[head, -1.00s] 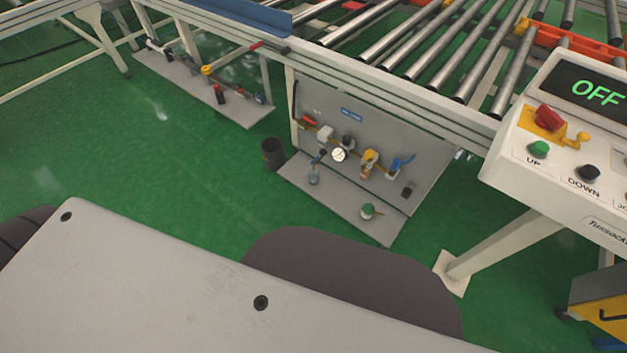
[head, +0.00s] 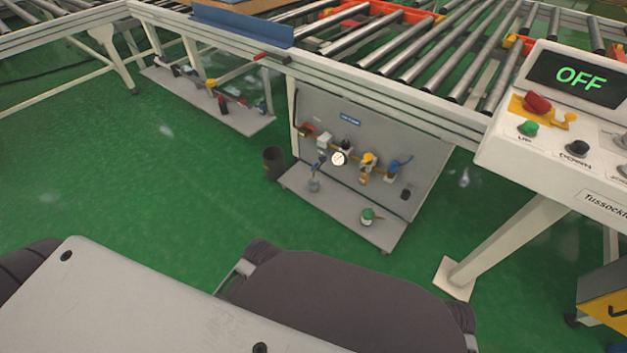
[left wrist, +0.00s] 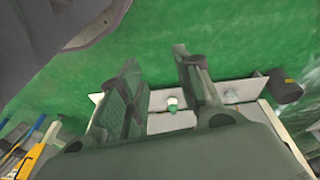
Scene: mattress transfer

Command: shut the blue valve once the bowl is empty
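The blue valve (head: 400,164) is a small blue handle at the right of the pipe row on the grey upright panel (head: 420,150), under the roller conveyor. Left of it are a yellow-topped unit (head: 367,166) and a round white gauge (head: 338,159). A small clear part (head: 314,184) stands lower left; I cannot tell which part is the bowl or whether it is empty. My left gripper (left wrist: 158,62) is open and empty in the left wrist view, above the floor in front of the panel's base. Neither gripper shows in the head view.
A green-topped item (head: 368,217) sits on the base plate; a green-topped item also shows in the left wrist view (left wrist: 172,104). A dark bin (head: 273,162) stands left of the panel. A control console (head: 560,130) reading OFF is at right. Green floor (head: 180,190) is clear at left.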

